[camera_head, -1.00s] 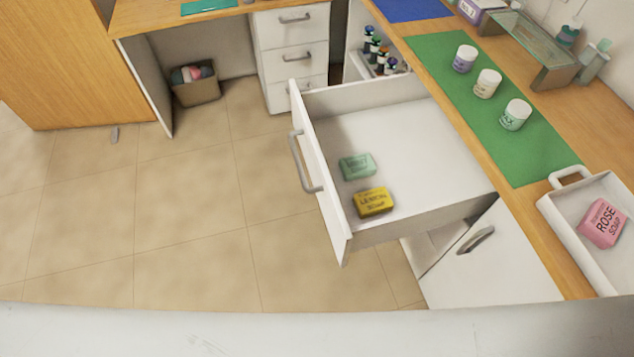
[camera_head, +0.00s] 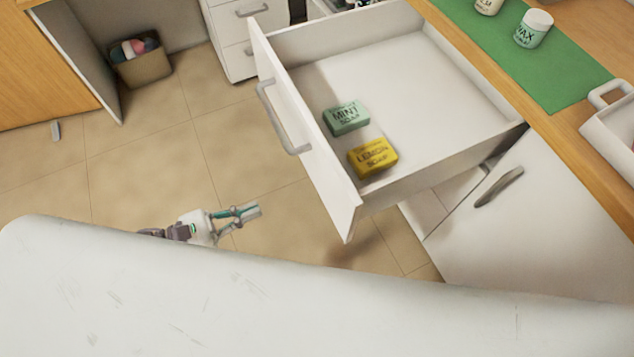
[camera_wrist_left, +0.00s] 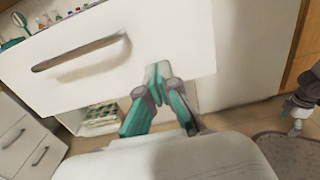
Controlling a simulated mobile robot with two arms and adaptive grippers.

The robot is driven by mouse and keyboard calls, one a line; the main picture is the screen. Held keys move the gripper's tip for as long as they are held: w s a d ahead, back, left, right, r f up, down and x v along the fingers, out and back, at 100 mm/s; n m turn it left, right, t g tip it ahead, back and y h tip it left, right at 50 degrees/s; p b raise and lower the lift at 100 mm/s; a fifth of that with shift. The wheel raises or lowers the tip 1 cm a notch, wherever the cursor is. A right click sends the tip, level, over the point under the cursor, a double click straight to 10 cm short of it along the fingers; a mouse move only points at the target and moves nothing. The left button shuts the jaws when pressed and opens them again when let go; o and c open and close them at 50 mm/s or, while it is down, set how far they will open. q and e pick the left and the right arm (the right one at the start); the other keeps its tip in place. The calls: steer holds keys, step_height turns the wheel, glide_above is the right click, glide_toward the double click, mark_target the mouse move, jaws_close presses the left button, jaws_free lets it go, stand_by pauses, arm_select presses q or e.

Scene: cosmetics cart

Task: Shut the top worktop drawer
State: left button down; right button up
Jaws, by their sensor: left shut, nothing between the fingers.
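The top worktop drawer (camera_head: 430,75) is pulled well out from under the wooden worktop. Its white front (camera_head: 310,150) carries a grey bar handle (camera_head: 280,118). A green mint soap (camera_head: 347,118) and a yellow lemon soap (camera_head: 372,157) lie inside near the front. My left gripper (camera_head: 254,212) is shut and empty, pointing at the drawer front with a gap in the head view. In the left wrist view its fingertips (camera_wrist_left: 160,72) overlap the drawer front (camera_wrist_left: 120,65), right of the handle (camera_wrist_left: 80,60); contact cannot be told. A grey jointed part at that view's right edge may be my right gripper; its jaws are unclear.
A white cabinet door (camera_head: 540,210) is below the worktop (camera_head: 575,135). A white tray (camera_head: 610,120) and a wax jar (camera_head: 534,28) stand on top. A small drawer unit (camera_head: 240,35) and a basket (camera_head: 140,62) are at the back.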

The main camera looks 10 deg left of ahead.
mark_target(324, 180)
arm_select(q)
steer(key=p+x, duration=0.3)
steer(key=x, duration=1)
steer(key=shift+r, duration=0.1)
steer(key=shift+w+d, duration=0.25)
